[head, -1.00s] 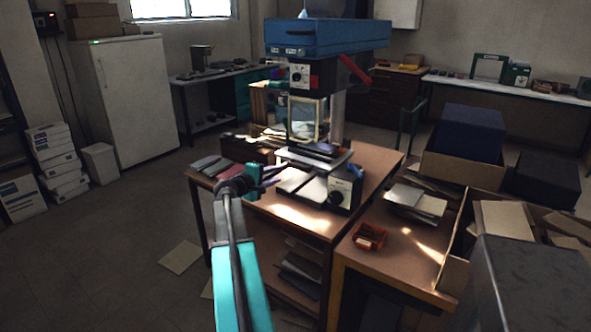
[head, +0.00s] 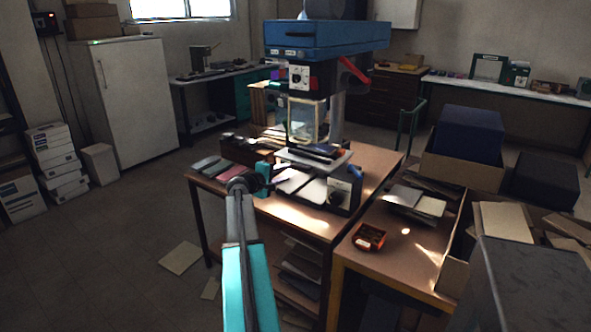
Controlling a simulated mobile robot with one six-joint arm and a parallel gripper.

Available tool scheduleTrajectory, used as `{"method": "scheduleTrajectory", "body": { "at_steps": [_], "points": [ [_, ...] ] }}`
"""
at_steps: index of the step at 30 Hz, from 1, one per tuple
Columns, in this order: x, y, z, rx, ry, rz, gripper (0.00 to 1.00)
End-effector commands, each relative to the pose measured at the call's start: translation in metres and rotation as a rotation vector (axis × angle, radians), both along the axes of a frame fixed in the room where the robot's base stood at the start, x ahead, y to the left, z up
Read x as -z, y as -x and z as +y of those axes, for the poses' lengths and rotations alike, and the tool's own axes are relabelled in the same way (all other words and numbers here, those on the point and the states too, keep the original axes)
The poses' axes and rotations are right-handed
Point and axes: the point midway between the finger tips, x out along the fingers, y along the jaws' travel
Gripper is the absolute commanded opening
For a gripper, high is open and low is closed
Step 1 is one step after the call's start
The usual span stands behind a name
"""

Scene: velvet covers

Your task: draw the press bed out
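The press stands on a wooden table, with a blue head (head: 327,38) above and a grey column behind. Its press bed (head: 313,161) is a pale plate low under the head, with dark flat pieces lying on it. My gripper (head: 275,179) is at the front left of the bed, at the end of my turquoise arm. Its fingers are small and partly hidden by my wrist. I cannot tell whether they touch the bed or are open.
Coloured covers (head: 222,170) lie on the table's left end. A red tray (head: 369,238) and stacked boards (head: 416,201) are on the nearer right table (head: 390,262). Open cartons (head: 463,170) crowd the right. The floor at left is mostly clear.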

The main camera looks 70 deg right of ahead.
Motion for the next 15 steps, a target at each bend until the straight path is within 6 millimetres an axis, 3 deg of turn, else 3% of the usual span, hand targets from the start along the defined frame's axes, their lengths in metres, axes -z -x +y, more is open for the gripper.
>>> {"method": "scheduleTrajectory", "body": {
  "at_steps": [15],
  "points": [
    [0.012, 0.015, -0.06, 0.001, 0.0, 0.0, 0.29]
  ]
}}
